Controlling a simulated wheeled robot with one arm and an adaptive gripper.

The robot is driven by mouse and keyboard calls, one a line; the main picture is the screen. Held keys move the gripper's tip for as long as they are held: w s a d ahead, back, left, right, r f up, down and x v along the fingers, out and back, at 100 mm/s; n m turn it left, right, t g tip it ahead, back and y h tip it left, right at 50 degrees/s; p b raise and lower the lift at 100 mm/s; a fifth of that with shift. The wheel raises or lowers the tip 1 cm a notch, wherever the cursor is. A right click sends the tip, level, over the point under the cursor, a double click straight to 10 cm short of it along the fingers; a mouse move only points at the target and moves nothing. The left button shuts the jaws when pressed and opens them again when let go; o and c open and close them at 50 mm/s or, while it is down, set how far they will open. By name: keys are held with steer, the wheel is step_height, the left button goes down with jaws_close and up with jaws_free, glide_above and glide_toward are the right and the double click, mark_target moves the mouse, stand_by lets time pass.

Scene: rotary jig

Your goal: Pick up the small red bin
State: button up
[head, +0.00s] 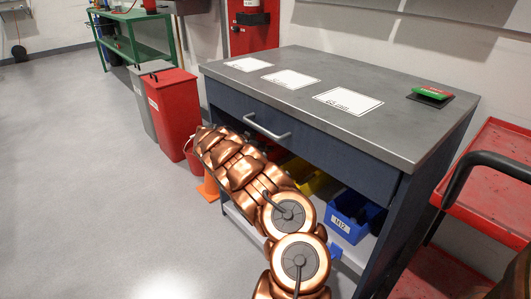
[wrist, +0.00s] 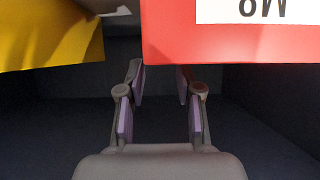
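The small red bin (wrist: 225,45) fills the upper right of the wrist view, with a white label reading M8 upside down. In the head view only a little red (head: 280,156) shows on the shelf under the workbench, behind my arm. My gripper (wrist: 160,82) is open and empty, with two purple-padded fingers apart. Its fingertips lie just below the bin's lower edge in the wrist view, near the bin's left end. I cannot tell whether they touch it. My gripper is hidden in the head view.
A yellow bin (wrist: 45,35) is left of the red one in the wrist view, with a narrow gap between. A blue M12 bin (head: 345,224) sits on the shelf. The workbench top (head: 262,86) overhangs the shelf. A red trolley (head: 492,190) stands at right; floor at left is clear.

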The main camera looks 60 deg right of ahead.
mark_target(275, 148)
steer(key=shift+b+x, duration=0.6)
steer(key=shift+x, duration=2.55)
steer(key=shift+s, duration=0.15)
steer(key=shift+c, duration=0.2)
jaws_close()
